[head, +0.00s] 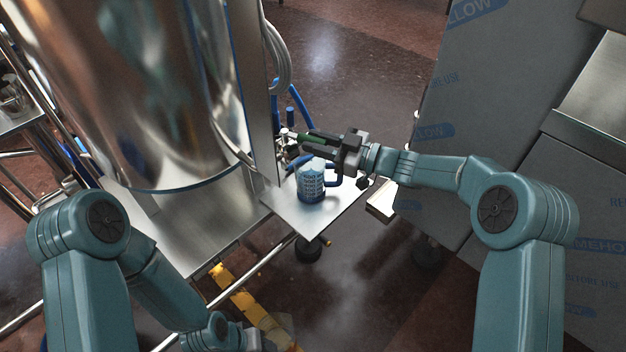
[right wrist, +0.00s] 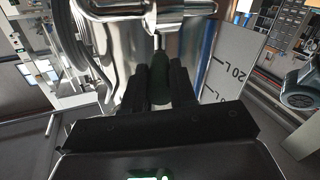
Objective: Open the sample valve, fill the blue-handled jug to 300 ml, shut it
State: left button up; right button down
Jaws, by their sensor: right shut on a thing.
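The blue-handled jug (head: 311,183) stands upright on a small steel shelf (head: 298,219) at the foot of the tank, its handle facing right. It has printed markings; I cannot read the level in it. My right gripper (head: 318,139) is above and behind the jug. Its fingers are shut on the green valve handle (head: 303,137), which also shows between the dark fingers in the right wrist view (right wrist: 160,91). The valve's outlet is mostly hidden. My left arm is low at the bottom of the head view; its gripper (head: 256,340) is only partly seen.
A large shiny steel tank (head: 150,90) fills the upper left. Blue hoses (head: 299,108) and pale coiled tubing (head: 279,55) hang beside it. Film-wrapped panels (head: 480,110) stand at the right. Floor shows in front of the shelf.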

jog(key=shift+s+a+r+m+t+h+b, duration=0.1)
jog(key=shift+s+a+m+t+h+b, duration=0.25)
jog(key=shift+m+t+h+b, duration=0.7)
jog(key=shift+s+a+m+t+h+b, duration=0.2)
jog(key=shift+s+t+b, duration=0.4)
jog(key=shift+b, duration=1)
jog(key=shift+s+a+r+m+t+h+b, duration=0.1)
jog(key=shift+s+a+m+t+h+b, duration=0.2)
jog(key=shift+m+t+h+b, duration=0.6)
jog(key=shift+w+y+b, duration=0.1)
jog(key=shift+y+b, duration=0.25)
jog(key=shift+b, duration=0.1)
jog(key=c, duration=0.9)
grip_release()
jog(key=shift+a+n, duration=0.1)
jog(key=shift+n, duration=0.15)
jog(key=shift+f, duration=0.1)
jog(key=shift+d, duration=0.25)
jog(key=p+v, duration=0.2)
jog(key=v, duration=1.4)
